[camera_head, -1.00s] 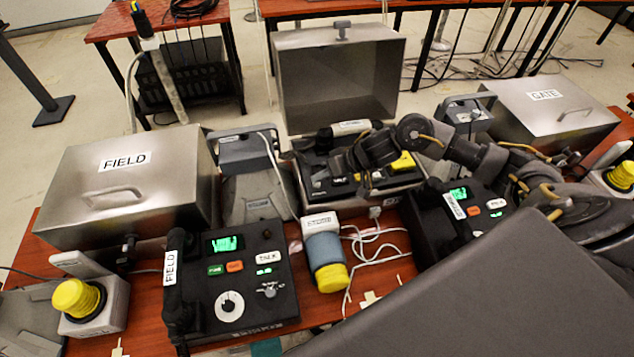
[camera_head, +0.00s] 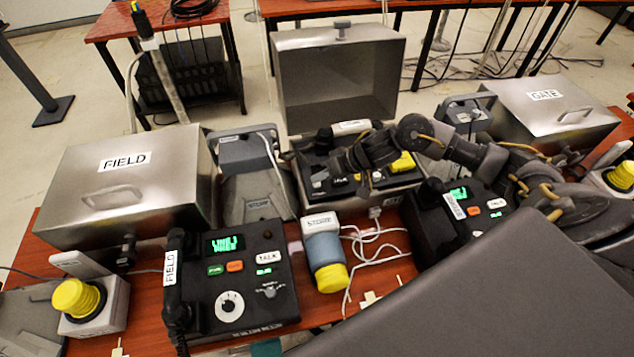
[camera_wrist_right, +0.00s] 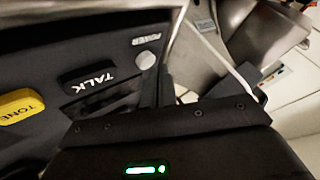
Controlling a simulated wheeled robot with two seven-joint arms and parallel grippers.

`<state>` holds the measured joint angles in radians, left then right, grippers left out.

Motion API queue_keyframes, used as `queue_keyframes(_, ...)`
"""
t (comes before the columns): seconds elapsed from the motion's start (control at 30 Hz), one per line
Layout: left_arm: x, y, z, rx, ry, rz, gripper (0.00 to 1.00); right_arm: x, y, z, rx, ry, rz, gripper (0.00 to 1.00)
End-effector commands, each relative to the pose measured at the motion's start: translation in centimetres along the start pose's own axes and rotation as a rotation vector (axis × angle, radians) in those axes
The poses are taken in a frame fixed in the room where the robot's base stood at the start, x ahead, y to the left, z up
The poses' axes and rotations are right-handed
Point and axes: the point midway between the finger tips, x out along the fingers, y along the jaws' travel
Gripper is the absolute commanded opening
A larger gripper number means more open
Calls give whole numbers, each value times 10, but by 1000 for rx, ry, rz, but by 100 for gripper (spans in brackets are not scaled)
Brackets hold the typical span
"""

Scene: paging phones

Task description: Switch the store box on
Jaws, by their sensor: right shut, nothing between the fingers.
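The store box (camera_head: 388,185) is the open grey metal case at the middle, lid raised, with a black phone panel inside. In the right wrist view its panel shows a round pale POWER button (camera_wrist_right: 146,61), a black TALK button (camera_wrist_right: 90,80) and a yellow TONE button (camera_wrist_right: 20,105). My right gripper (camera_head: 336,163) reaches in from the right over the panel and is shut and empty. In the wrist view its dark fingers are close beside the POWER button; I cannot tell whether they touch it. My arm hides part of the panel. My left gripper is out of view.
The FIELD phone (camera_head: 240,285) with a lit green display stands front left, and the GATE phone (camera_head: 425,225) right. A STORE-labelled blue and yellow cylinder (camera_head: 328,262) stands in front of the box. Closed FIELD (camera_head: 150,180) and GATE (camera_head: 550,110) cases flank it. A loose white cable (camera_head: 372,250) lies nearby.

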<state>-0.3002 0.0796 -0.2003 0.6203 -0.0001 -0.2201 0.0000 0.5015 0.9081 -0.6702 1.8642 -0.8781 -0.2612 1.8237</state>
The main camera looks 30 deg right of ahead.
Motion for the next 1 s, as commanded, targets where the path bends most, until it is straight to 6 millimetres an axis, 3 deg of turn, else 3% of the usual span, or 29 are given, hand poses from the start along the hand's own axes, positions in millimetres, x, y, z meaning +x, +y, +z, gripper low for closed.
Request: queue_keyframes(1.0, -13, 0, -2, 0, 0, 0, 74, 3, 2, 2, 1, -1, 1, 0)
